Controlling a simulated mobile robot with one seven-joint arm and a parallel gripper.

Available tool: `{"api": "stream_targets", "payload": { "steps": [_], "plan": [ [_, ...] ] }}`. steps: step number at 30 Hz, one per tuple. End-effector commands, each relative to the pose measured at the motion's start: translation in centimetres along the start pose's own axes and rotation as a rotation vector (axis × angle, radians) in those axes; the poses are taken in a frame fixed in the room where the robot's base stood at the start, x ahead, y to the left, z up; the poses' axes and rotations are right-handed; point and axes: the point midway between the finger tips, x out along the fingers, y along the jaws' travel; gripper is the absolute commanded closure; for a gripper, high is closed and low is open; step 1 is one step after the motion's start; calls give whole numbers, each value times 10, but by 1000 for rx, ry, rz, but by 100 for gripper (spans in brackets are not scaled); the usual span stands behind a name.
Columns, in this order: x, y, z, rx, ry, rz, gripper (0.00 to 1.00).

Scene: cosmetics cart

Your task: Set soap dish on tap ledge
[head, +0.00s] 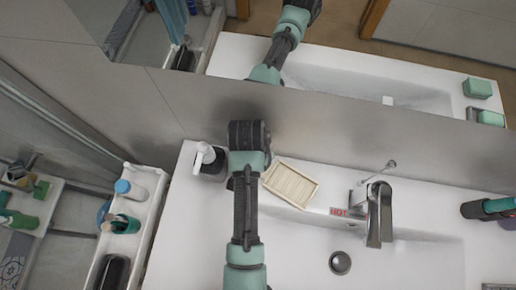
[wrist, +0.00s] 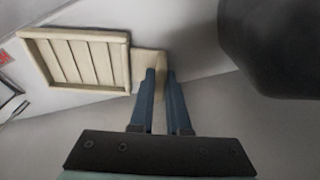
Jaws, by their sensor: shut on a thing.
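The soap dish (head: 291,183) is a beige, slatted rectangular tray, set askew left of the tap (head: 378,212) at the sink's back ledge (head: 328,194). In the wrist view the dish (wrist: 78,60) fills the upper left, with a plain beige piece (wrist: 146,70) at its right end. My gripper (wrist: 160,78) has its blue fingers close together on that piece. In the head view my wrist hides the fingers. I cannot tell whether the dish touches the ledge.
A dark dispenser with a white pump (head: 205,157) stands left of my wrist; a large dark shape (wrist: 275,45) is near the fingers. A red HOT label (head: 339,212) lies beside the tap. A cart (head: 150,210) with bottles stands left. A dark-and-green item (head: 487,208) is right.

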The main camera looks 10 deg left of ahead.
Motion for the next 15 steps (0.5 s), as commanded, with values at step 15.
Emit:
{"api": "stream_targets", "payload": {
  "steps": [15],
  "plan": [
    [4,0,-1,0,1,0,69]
  ]
}}
